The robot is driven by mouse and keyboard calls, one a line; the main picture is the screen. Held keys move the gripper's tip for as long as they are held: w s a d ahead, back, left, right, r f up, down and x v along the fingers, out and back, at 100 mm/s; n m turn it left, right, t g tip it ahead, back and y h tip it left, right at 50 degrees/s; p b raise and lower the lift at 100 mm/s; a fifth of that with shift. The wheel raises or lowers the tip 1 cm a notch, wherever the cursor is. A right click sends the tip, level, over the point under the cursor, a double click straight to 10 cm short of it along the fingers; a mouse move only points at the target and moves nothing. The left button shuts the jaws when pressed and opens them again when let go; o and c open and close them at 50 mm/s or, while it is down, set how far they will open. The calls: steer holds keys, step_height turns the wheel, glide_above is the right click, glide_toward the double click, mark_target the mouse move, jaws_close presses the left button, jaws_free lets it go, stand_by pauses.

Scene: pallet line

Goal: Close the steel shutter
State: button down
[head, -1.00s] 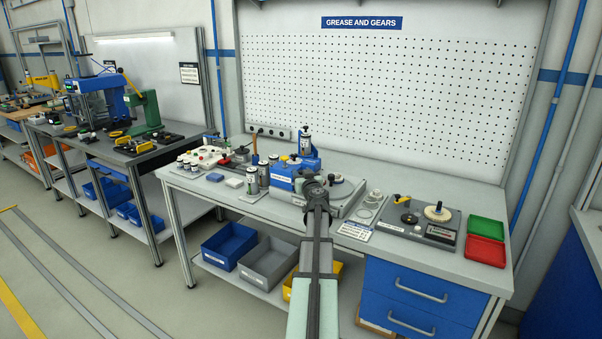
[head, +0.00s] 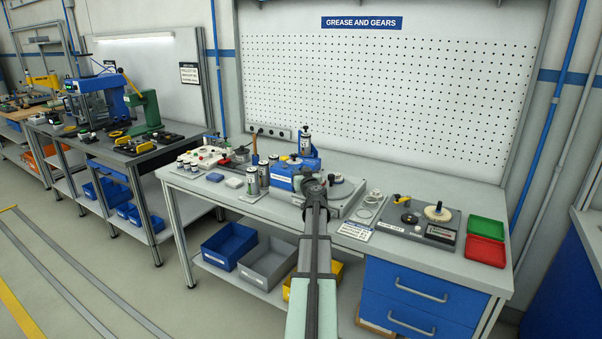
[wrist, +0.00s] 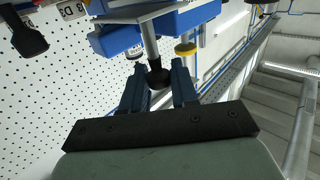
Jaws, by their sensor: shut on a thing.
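The fingers are shut on the knob, which sits at the end of a steel rod (wrist: 149,42). The rod runs to a thin steel plate (wrist: 140,15) beside a blue housing (wrist: 180,20); this plate seems to be the steel shutter. In the head view, a blue unit (head: 284,178) stands on the bench, and my arm hides the gripper, the knob and most of the plate.
A yellow-topped knob (wrist: 186,49) is close to the right finger in the wrist view. On the bench (head: 470,268) are several canisters at left, a grey gear plate (head: 385,222) at right, a green tray (head: 487,231) and a red tray (head: 484,252). A pegboard (head: 400,100) stands behind.

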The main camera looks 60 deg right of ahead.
steer(key=shift+d, duration=0.1)
stand_by(0.3)
steer(key=d, duration=0.3)
steer(key=shift+w, duration=0.1)
steer(key=shift+r, duration=0.1)
steer(key=c, duration=1.1)
jaws_free()
steer(key=shift+a, duration=0.1)
steer(key=shift+o, duration=0.2)
steer(key=v, duration=1.4)
steer(key=shift+o, duration=0.2)
